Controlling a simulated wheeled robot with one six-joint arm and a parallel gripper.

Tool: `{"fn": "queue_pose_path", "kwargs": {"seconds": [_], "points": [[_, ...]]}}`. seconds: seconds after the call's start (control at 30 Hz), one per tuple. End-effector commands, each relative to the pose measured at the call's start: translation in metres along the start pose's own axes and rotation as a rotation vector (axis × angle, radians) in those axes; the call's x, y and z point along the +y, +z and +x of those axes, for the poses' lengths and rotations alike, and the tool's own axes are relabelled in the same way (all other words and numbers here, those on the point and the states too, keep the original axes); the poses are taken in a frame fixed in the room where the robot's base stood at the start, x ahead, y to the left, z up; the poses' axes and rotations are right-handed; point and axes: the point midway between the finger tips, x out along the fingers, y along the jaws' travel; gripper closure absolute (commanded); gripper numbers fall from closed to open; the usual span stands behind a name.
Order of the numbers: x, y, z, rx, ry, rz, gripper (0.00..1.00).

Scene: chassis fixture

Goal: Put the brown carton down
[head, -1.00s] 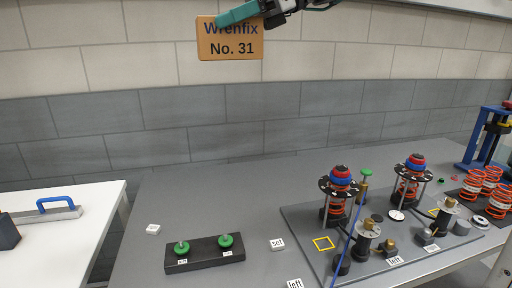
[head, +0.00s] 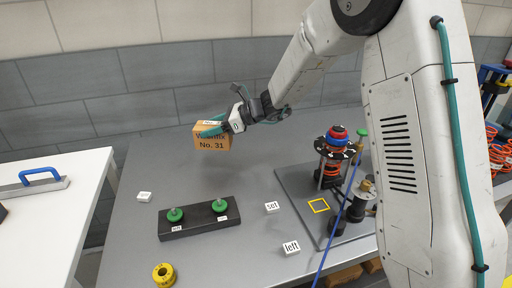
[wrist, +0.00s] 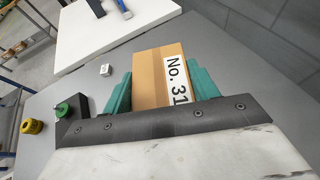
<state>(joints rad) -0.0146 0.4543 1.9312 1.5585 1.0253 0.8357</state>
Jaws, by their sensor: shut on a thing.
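The brown carton (head: 211,138), printed "Wrenfix No. 31", is in my gripper (head: 212,129) over the back left of the grey table (head: 150,215). In the wrist view the carton (wrist: 155,80) sits between the two green fingers of my gripper (wrist: 160,88), shut on its sides. In the head view one green finger lies across the carton's upper front. The carton looks about upright; I cannot tell whether its bottom touches the table.
A black block with green knobs (head: 199,222) stands in front of the carton. Small white tags lie around, including "set" (head: 272,206) and "left" (head: 291,247). A yellow ring (head: 164,275) is at the front. The spring fixture plate (head: 290,185) is to the right. A white table (head: 50,215) stands left.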

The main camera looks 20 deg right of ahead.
Motion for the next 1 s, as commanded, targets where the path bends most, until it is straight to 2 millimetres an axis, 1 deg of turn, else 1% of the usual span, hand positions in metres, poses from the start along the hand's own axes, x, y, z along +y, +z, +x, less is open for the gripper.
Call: {"fn": "queue_pose_path", "kwargs": {"seconds": [0.03, 0.17, 0.27, 0.6, 0.7, 0.8, 1.0], "points": [[0.0, -0.01, 0.003, 0.0, -0.006, 0.006, 0.78], [-0.006, -0.025, 0.002, -0.003, -0.021, 0.006, 0.78], [-0.018, -0.033, -0.009, -0.003, -0.025, 0.007, 0.78], [-0.075, -0.065, -0.067, -0.003, -0.025, 0.006, 0.78], [-0.087, -0.072, -0.08, -0.004, -0.023, 0.007, 0.78], [-0.095, -0.076, -0.087, -0.003, -0.021, 0.005, 0.78], [-0.102, -0.081, -0.096, -0.004, -0.021, 0.006, 0.78]]}}
